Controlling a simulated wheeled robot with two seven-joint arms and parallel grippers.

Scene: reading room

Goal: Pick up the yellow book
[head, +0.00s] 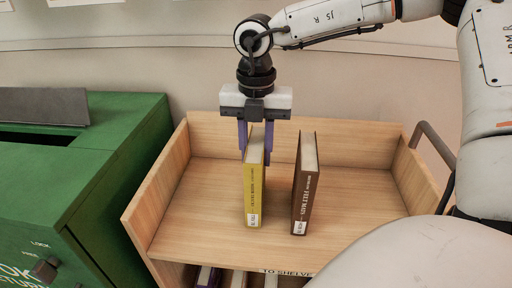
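The yellow book (254,196) stands upright on the top shelf of a wooden cart (185,215), spine facing me, with a white label low on the spine. My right gripper (256,152) comes down over it from above, its purple fingers on either side of the book's upper part. The fingers look very close to the covers, but I cannot tell whether they press on them. The book's far upper part is partly hidden by the gripper. My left gripper is not in view.
A dark brown book (305,190) stands upright to the right, a gap away from the yellow one. A green book-return box (110,170) is left of the cart. More books (207,278) sit on the lower shelf. The cart has a grey handle (437,145) at right.

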